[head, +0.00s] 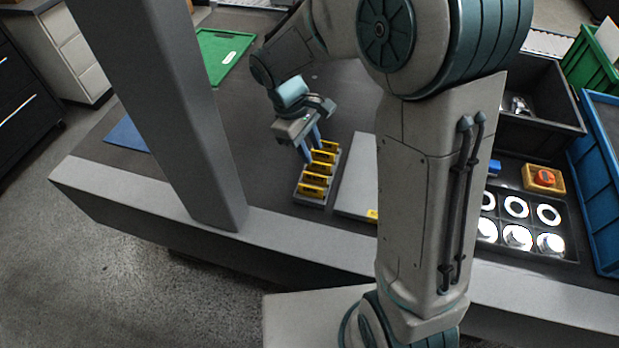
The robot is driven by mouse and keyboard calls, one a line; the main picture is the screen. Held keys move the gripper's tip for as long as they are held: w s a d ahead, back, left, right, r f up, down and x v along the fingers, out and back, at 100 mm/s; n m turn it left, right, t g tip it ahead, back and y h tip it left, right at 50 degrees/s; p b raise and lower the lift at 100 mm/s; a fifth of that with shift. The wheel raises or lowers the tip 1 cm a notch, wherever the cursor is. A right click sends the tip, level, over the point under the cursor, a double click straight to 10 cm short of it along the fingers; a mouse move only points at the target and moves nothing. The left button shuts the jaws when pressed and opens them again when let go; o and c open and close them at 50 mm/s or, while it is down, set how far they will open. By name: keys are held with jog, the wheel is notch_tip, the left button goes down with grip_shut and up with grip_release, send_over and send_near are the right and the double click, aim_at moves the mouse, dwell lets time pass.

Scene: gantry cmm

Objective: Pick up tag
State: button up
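Several yellow tags with dark markings stand in a row in a narrow grey rack (309,201) on the dark table; one tag (314,180) near the middle of the row shows clearly. My gripper (313,152) is over the far end of the rack, pointing down. Its two blue fingers are apart, with their tips close to the far tags. I see no tag clearly between the fingers. The fingers partly hide the far end of the row, and I cannot tell whether they touch a tag.
A flat light-grey plate (358,185) lies right of the rack, partly behind my arm. A grey post (180,110) rises at left. A green tray (222,52), a blue mat (125,135), a dark bin (540,105) and a tray of rings (535,230) are farther off.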

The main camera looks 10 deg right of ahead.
jog(key=w+a+f+n, duration=0.2)
jog(key=a+f+n, duration=0.1)
jog(key=a+f, duration=0.1)
jog(key=h, duration=0.1)
send_near(311, 187)
jog(key=shift+g, duration=0.4)
jog(key=x, duration=0.5)
jog(key=shift+w+d+f, duration=0.1)
jog(key=shift+w+f, duration=0.1)
jog(key=shift+f, duration=0.1)
jog(key=shift+p+x, duration=0.45)
jog(key=shift+x, duration=2.1)
jog(key=shift+w, duration=0.2)
grip_shut()
